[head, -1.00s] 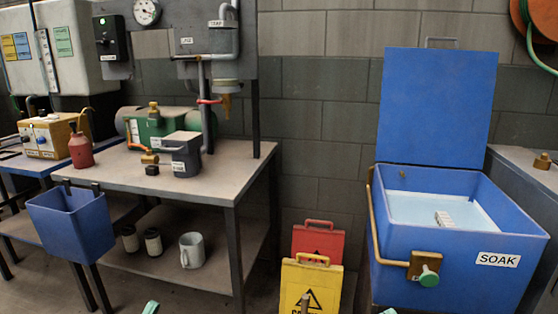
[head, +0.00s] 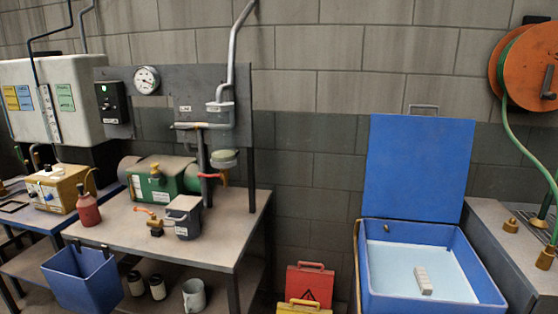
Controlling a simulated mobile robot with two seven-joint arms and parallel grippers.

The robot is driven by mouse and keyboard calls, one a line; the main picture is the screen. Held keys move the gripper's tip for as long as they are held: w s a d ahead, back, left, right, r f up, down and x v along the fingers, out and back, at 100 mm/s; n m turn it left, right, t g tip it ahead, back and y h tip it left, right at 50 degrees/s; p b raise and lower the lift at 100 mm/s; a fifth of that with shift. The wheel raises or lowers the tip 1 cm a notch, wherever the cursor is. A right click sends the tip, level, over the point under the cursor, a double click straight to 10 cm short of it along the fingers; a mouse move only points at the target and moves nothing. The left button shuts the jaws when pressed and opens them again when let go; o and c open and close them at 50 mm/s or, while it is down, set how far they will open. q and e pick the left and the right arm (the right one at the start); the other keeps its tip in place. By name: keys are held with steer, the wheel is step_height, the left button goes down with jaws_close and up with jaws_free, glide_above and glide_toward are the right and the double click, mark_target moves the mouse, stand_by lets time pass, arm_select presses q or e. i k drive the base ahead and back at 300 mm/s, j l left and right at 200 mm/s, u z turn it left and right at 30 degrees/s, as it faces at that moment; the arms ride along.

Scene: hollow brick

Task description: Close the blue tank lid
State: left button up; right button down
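The blue tank (head: 378,290) stands at the lower right against the wall. Its blue lid (head: 418,166) is open and stands upright at the tank's back edge, with a thin grey handle (head: 423,107) on its top edge. Inside the tank is pale liquid with a small whitish block (head: 424,280) in it. The tank's front is cut off by the bottom of the head view. Neither of my grippers shows in the head view.
A workbench (head: 222,237) with a green machine (head: 160,178) and a grey container (head: 186,214) stands left. A grey counter (head: 489,228) adjoins the tank's right; an orange hose reel (head: 524,65) hangs above.

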mark_target(417, 166)
steer(key=l+u, duration=0.1)
steer(key=u, duration=0.55)
steer(key=k+l+u, duration=0.1)
steer(key=l+u, duration=0.25)
steer(key=k+l+u, duration=0.2)
steer(key=l+u, duration=0.15)
steer(key=k+l+u, duration=0.15)
steer(key=l, duration=0.3)
steer(key=k+l+u, duration=0.1)
steer(key=k+l, duration=0.25)
steer(key=l, duration=0.1)
